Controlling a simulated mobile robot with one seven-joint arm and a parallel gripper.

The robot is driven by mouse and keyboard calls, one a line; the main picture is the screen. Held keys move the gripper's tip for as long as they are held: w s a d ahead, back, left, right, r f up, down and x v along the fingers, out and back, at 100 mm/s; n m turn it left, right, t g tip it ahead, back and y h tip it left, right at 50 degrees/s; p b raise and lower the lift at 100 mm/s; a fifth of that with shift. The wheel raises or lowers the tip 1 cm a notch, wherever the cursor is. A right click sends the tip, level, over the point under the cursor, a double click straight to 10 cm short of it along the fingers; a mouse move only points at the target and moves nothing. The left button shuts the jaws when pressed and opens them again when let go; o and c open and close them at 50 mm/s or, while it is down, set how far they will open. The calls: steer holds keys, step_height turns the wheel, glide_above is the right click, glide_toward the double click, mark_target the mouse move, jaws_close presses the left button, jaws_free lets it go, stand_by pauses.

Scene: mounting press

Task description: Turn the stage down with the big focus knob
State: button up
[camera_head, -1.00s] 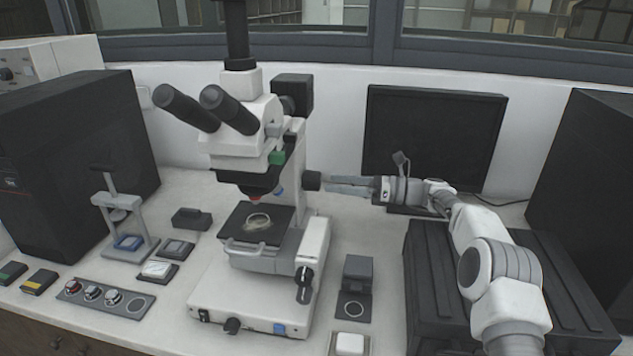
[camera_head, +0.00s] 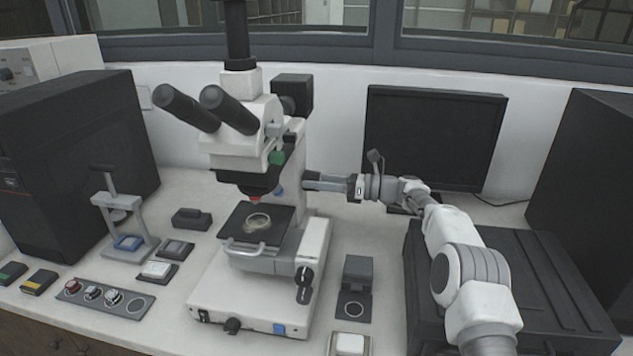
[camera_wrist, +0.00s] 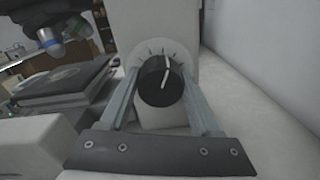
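The big black focus knob (camera_wrist: 160,82) sits on the side of the microscope column, with a white pointer line up and slightly right and tick marks above it. My gripper (camera_wrist: 161,82) reaches it from the right, with one finger on each side of the knob. The fingers look spread; whether they touch its rim I cannot tell. In the head view my gripper (camera_head: 312,183) hides the knob. The stage (camera_head: 262,226) is a dark plate with a round sample, below the objectives; its edge shows in the wrist view (camera_wrist: 62,84).
Two smaller black knobs (camera_head: 304,284) sit on the microscope's lower right side. A small dark block (camera_head: 357,278) stands right of the base. A monitor (camera_head: 432,135) stands behind my arm, and a black case (camera_head: 520,280) lies at right. The bench behind the column is clear.

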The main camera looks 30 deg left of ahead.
steer(key=c, duration=0.6)
steer(key=shift+o, duration=0.2)
steer(key=shift+n+b, duration=0.4)
steer(key=n+b, duration=0.2)
steer(key=n, duration=0.2)
steer(key=shift+f+n+b, duration=0.1)
steer(key=shift+n+b, duration=0.25)
steer(key=shift+n, duration=0.05)
steer(key=n+b, duration=0.2)
steer(key=n, duration=0.4)
steer(key=n+b, duration=0.1)
steer(key=n, duration=0.7)
steer(key=shift+g+b, duration=0.3)
steer(key=shift+b, duration=0.1)
steer(key=n, duration=0.6)
steer(key=shift+n, duration=0.4)
